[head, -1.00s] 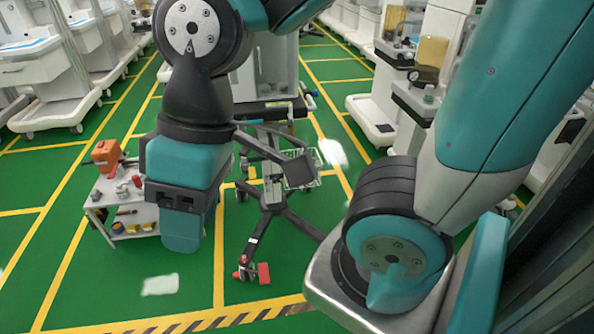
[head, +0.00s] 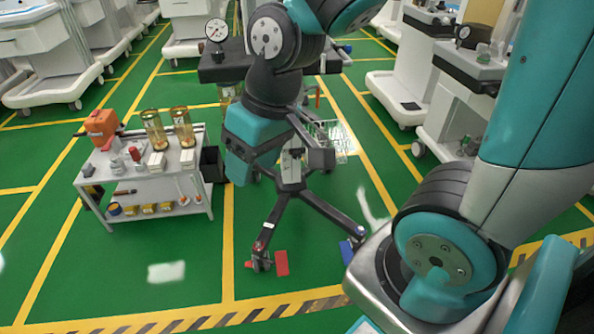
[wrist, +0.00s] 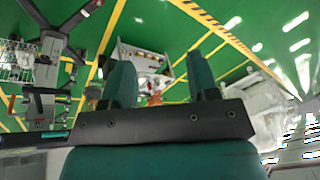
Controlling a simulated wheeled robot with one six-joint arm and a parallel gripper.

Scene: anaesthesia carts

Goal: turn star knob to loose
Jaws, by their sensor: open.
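I cannot make out a star knob in either view. A dark wheeled stand (head: 290,180) with spread legs stands in the middle of the head view, partly hidden by my arm. It also shows sideways at the left of the wrist view (wrist: 44,45). My gripper (head: 238,170) hangs in front of the stand's left side in the head view. In the wrist view its two teal fingers (wrist: 160,72) are apart with nothing between them.
A small white cart (head: 150,183) at left carries an orange box (head: 102,125), amber canisters (head: 168,130) and tools. A red pedal (head: 281,263) and a blue pedal (head: 347,252) lie by the stand's feet. White machines (head: 425,80) line the right. Green floor is clear at front left.

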